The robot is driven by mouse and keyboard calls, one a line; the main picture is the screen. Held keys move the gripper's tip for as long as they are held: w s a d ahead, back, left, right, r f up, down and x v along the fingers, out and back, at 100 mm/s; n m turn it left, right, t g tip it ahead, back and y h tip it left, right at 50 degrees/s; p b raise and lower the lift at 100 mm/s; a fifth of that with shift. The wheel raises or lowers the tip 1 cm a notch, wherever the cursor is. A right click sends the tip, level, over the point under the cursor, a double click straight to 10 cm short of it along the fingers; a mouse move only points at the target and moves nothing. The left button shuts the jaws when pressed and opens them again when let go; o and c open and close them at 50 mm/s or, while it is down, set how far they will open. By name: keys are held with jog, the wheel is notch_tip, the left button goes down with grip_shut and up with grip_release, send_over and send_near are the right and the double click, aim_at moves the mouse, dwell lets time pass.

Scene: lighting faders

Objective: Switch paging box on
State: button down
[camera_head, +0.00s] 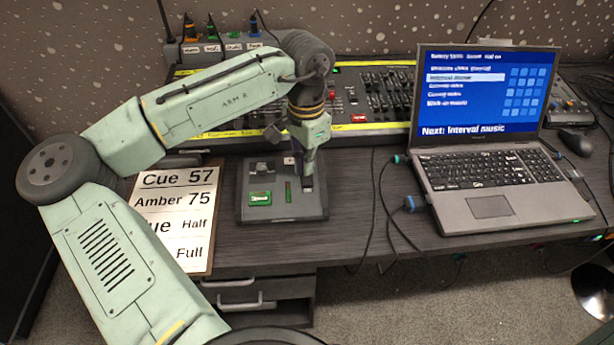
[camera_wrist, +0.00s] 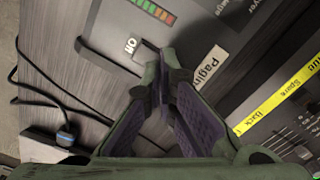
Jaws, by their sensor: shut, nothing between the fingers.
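The paging box (camera_head: 275,213) is a flat dark grey box on the desk, left of the laptop in the head view. My gripper (camera_head: 305,183) is shut and empty over the right part of the box. In the wrist view my fingertips (camera_wrist: 168,72) are between those two labels and hide the switch area. I cannot tell whether they touch it.
A mixing desk (camera_head: 350,129) with many faders stands behind the box. An open laptop (camera_head: 487,160) is on the right. A clipboard of cues (camera_head: 175,218) lies on the left, partly behind my arm. Cables (camera_head: 385,215) hang between box and laptop.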

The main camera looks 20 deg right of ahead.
jog(key=shift+f, duration=0.35)
notch_tip(320, 180, up, 5)
jog(key=p, duration=0.4)
jog(key=shift+r+p, duration=0.15)
jog(key=shift+p, duration=0.25)
jog(key=shift+r+p, duration=0.3)
jog(key=shift+r, duration=0.55)
